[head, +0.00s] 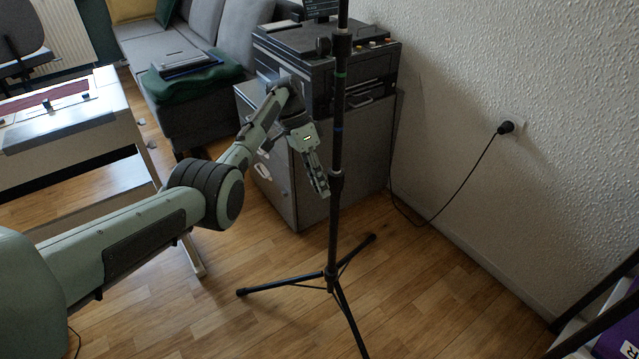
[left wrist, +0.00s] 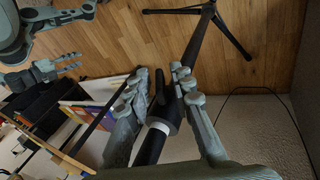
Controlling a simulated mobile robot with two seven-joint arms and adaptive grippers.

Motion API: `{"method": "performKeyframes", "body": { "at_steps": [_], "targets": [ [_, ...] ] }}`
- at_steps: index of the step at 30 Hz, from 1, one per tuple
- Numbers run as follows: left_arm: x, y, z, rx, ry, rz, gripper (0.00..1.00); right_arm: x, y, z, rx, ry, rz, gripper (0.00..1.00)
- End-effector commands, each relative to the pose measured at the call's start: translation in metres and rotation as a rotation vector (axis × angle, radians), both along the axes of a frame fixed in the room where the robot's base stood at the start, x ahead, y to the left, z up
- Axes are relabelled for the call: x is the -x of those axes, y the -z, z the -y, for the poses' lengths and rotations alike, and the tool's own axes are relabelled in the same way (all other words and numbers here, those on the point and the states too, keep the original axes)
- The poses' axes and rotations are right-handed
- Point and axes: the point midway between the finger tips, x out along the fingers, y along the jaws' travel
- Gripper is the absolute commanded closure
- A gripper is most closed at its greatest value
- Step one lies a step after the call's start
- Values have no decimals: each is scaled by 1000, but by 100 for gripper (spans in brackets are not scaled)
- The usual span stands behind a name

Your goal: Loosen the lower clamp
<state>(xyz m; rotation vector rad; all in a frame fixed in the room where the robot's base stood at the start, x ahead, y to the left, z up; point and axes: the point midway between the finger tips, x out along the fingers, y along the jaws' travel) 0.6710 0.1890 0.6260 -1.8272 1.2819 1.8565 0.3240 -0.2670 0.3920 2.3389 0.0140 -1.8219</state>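A black stand pole (head: 338,120) stands upright on tripod legs in the head view. Its lower clamp (head: 336,181) is a thicker collar low on the pole. My left gripper (head: 323,188) is just left of that clamp in the head view. In the left wrist view my left gripper (left wrist: 160,74) has its fingers apart, with the dark clamp body (left wrist: 165,115) and its lever (left wrist: 159,86) showing between them. I cannot tell whether a finger touches. My right gripper (left wrist: 62,66) shows at the upper left of the left wrist view, far from the clamp; its fingers are too small to judge.
An upper collar (head: 342,46) sits higher on the pole. Tripod legs (head: 285,287) spread over the wooden floor. A grey cabinet (head: 310,180) with black equipment stands behind the pole. A cable (head: 460,190) hangs from the wall socket. A white keyboard stand (head: 75,130) is at the left.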

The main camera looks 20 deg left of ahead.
Motion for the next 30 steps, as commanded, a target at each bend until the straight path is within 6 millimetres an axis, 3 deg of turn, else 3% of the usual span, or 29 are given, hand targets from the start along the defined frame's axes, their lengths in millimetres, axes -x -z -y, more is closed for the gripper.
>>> {"method": "performKeyframes", "body": {
  "at_steps": [11,14,24,30],
  "targets": [
    [-2,-4,-2,-1,-1,3,72,0,0,2,2,0,0,60],
    [-4,-15,-7,-1,-1,4,72,0,0,1,2,0,0,60],
    [-17,-79,-35,-1,-1,3,72,0,0,1,1,0,0,60],
    [-22,-102,-45,-1,0,1,72,0,0,0,1,0,1,60]
  ]
}}
